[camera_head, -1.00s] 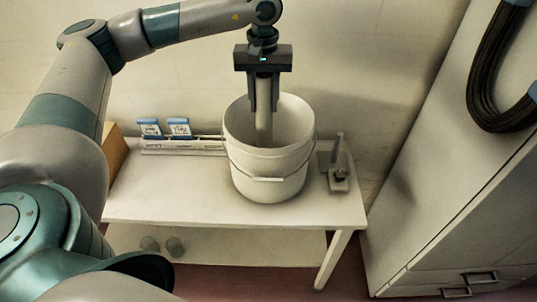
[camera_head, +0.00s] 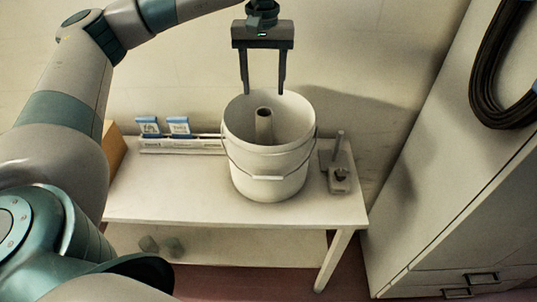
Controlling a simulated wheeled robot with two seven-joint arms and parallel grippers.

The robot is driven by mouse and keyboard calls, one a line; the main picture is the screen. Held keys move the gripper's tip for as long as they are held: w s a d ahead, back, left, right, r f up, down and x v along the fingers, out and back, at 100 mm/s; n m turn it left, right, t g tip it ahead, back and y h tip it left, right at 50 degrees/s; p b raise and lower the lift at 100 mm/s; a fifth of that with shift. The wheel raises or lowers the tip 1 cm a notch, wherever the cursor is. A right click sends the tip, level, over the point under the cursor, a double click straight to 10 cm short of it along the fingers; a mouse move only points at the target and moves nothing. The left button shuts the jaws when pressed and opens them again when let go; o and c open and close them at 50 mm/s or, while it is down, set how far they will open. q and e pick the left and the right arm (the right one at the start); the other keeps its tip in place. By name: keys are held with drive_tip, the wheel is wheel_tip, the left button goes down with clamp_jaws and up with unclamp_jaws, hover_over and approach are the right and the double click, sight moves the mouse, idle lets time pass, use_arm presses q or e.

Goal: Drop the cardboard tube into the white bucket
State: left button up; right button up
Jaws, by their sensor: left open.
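The white bucket (camera_head: 268,180) stands upright on the table, its wire handle hanging at the front. The cardboard tube (camera_head: 264,124) is inside the bucket. Its open top end shows near the middle of the opening, and its lower part is hidden by the front wall. My left gripper (camera_head: 263,90) is open and empty above the bucket, with its fingers pointing down. Its fingertips are above the tube's top end and apart from it. My right gripper is not in view.
The white table (camera_head: 160,200) has a lower shelf with small items. A white rail (camera_head: 182,145) with two blue-topped cards stands left of the bucket. A small grey stand with a post (camera_head: 339,175) is to its right. A tall cabinet (camera_head: 450,190) is on the right.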

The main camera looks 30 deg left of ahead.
use_arm(q)
wheel_tip(320, 180, up, 13)
drive_tip(key=b, duration=0.1)
drive_tip(key=shift+b, duration=0.3)
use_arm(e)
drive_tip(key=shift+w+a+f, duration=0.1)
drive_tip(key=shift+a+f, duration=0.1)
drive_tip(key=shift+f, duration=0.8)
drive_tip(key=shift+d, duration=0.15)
use_arm(q)
drive_tip(key=shift+f, duration=0.1)
